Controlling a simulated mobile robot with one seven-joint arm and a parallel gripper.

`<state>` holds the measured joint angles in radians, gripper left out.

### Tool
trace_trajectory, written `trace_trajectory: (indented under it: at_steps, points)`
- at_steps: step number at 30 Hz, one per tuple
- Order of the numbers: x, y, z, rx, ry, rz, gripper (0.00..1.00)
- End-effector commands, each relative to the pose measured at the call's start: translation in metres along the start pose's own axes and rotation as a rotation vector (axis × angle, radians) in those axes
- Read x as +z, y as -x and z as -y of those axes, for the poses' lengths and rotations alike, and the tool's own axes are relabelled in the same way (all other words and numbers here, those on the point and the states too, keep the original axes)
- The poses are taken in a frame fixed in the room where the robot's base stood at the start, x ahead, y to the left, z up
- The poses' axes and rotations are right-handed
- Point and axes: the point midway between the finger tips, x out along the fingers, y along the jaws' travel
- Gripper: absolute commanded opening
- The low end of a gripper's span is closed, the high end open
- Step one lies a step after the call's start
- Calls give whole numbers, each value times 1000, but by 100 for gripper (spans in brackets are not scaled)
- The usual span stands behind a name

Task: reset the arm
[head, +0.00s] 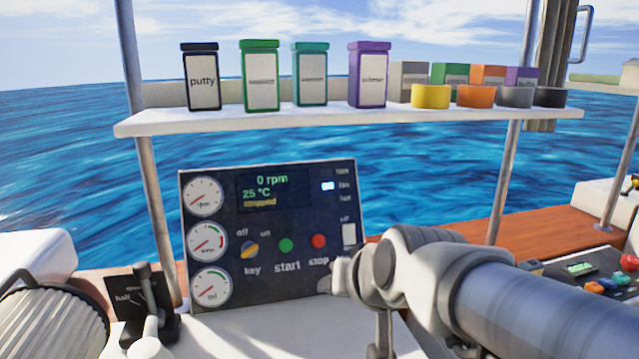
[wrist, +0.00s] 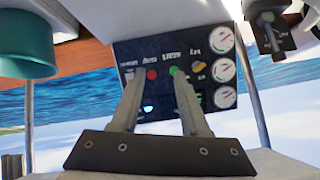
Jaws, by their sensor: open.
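My gripper (wrist: 160,78) shows in the wrist view with its two grey fingers apart and nothing between them. Behind the fingers is the dark control panel (wrist: 205,45), which appears upside down there. In the head view my arm reaches in from the lower right, and its grey joint stands in front of the panel's lower right corner. The gripper itself is mostly hidden behind that joint. The panel (head: 262,215) reads 0 rpm, 25 °C and stopped. It carries a yellow key switch (head: 249,250), a green start button (head: 286,245) and a red stop button (head: 319,241).
A white shelf (head: 350,119) above the panel holds several labelled containers and coloured round pots. Metal posts (head: 158,220) flank the panel. A lever unit (head: 148,305) stands at the lower left. A teal round object (wrist: 25,45) is at the wrist view's upper left.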

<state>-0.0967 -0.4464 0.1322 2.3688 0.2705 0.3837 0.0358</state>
Motion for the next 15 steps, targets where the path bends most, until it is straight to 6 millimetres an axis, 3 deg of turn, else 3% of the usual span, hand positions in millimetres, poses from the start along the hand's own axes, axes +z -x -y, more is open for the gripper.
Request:
trace_trajectory:
  at_steps: [3, 10, 15]
  points:
    - [34, 31, -37, 80, 35, 93, 45]
    - [112, 93, -103, 239, 56, 306, 45]
    - [78, 125, -92, 239, 61, 318, 45]
